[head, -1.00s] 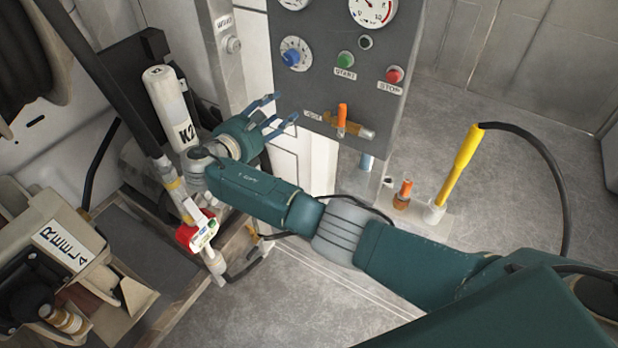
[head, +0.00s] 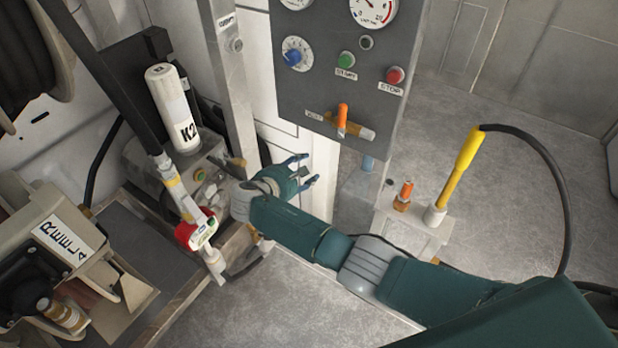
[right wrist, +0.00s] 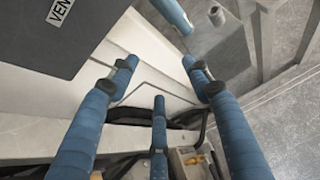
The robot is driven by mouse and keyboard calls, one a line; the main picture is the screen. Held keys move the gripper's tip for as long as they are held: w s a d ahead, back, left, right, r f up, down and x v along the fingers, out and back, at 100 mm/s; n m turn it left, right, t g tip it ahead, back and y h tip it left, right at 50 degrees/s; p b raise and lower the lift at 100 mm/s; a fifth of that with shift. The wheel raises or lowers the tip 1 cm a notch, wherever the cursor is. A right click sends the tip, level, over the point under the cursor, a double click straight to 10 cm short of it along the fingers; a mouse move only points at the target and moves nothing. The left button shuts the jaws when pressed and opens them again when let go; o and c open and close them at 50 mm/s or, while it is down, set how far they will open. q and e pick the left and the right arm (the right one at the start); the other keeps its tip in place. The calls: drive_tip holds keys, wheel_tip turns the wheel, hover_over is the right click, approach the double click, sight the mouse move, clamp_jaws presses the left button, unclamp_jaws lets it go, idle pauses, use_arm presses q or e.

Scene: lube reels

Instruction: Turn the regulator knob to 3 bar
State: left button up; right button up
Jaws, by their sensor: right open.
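A blue knob (head: 293,56) sits in a round white dial on the left side of the grey control panel (head: 322,90); I take it for the regulator knob. Its dial marks are too small to read. A gauge (head: 373,10) above it is cut off by the top edge of the head view. My right gripper (head: 308,169) is open and empty, below the panel's lower left corner and well apart from the knob. The right wrist view shows its three blue fingers (right wrist: 160,82) spread, with nothing between them; the knob is not in that view. My left gripper is not in view.
The panel also has a green start button (head: 346,60), a red stop button (head: 395,75) and an orange-handled valve (head: 342,115). A white K2 cylinder (head: 173,105) and a red meter (head: 196,232) stand left of my gripper. A yellow handle (head: 460,165) stands at right.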

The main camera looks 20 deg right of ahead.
drive_tip(key=shift+s+d+f, duration=0.15)
drive_tip(key=shift+s+f, duration=0.1)
drive_tip(key=shift+f, duration=0.35)
drive_tip(key=shift+s+d+f, duration=0.15)
drive_tip(key=shift+s+f, duration=0.1)
drive_tip(key=shift+f, duration=0.3)
drive_tip(key=s+f+m+g+y, duration=0.3)
drive_tip(key=s+f+m, duration=0.1)
drive_tip(key=s+f, duration=0.85)
drive_tip(key=s+f+m+g+y, duration=0.25)
drive_tip(key=s+f, duration=0.75)
drive_tip(key=f, duration=0.6)
drive_tip(key=s+d+f+m+y, duration=0.1)
drive_tip(key=s+f+m, duration=0.3)
drive_tip(key=s, duration=0.8)
drive_tip(key=s+d+f+m+g+y, duration=0.1)
drive_tip(key=s+d+f+m, duration=0.2)
drive_tip(key=s, duration=0.9)
drive_tip(key=s+d+f+m+g+y, duration=0.1)
drive_tip(key=s+f+m, duration=0.5)
drive_tip(key=s, duration=0.7)
drive_tip(key=shift+d+m, duration=0.55)
drive_tip(key=shift+m, duration=0.4)
